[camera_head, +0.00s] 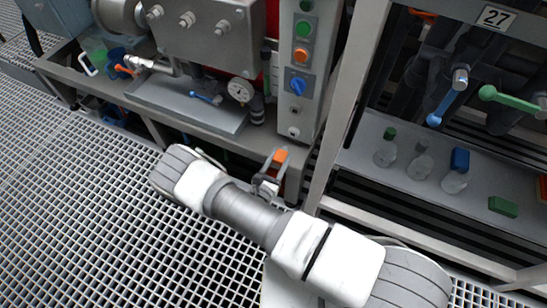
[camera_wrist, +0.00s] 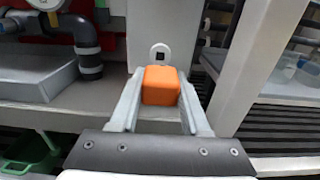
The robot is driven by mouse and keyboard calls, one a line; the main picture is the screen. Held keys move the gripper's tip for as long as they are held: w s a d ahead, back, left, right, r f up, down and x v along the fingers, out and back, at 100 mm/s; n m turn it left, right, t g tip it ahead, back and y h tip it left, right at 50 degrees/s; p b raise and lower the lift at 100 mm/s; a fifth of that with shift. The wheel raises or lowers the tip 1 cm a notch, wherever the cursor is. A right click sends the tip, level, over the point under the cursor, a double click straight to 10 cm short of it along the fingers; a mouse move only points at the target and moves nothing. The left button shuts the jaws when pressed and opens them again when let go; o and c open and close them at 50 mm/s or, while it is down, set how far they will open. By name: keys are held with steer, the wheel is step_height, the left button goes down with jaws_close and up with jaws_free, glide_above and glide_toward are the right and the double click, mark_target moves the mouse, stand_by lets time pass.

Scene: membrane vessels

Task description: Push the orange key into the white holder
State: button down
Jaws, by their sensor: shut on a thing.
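The orange key (camera_wrist: 161,86) is a rounded orange block between the two fingers of my gripper (camera_wrist: 160,80), which is shut on it. In the head view the key (camera_head: 280,156) shows at the tip of my gripper (camera_head: 272,170), in front of the grey bench's right end. The white holder (camera_wrist: 160,53) is a small round fitting with a dark centre, low on the grey control panel. In the wrist view it appears just above the key, with a gap between them. It also shows in the head view (camera_head: 293,131). The key's far end is hidden.
The control panel (camera_head: 307,27) carries green and orange buttons and a blue knob (camera_head: 298,85). A pressure gauge (camera_head: 240,90) and dark pipe stand left of it. A frame post (camera_head: 345,100) rises on the right, beside a shelf (camera_head: 370,130) of flasks. Floor grating lies below.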

mark_target(292, 134)
stand_by(0.4)
steer(key=shift+b+x, duration=0.45)
steer(key=shift+x, duration=2.45)
steer(key=shift+w+d, duration=0.2)
steer(key=shift+w, duration=0.3)
steer(key=shift+c, duration=1.5)
jaws_free()
steer(key=p+v, duration=0.4)
steer(key=v, duration=1.3)
steer(key=shift+s, duration=0.2)
steer(key=shift+w+r, duration=0.1)
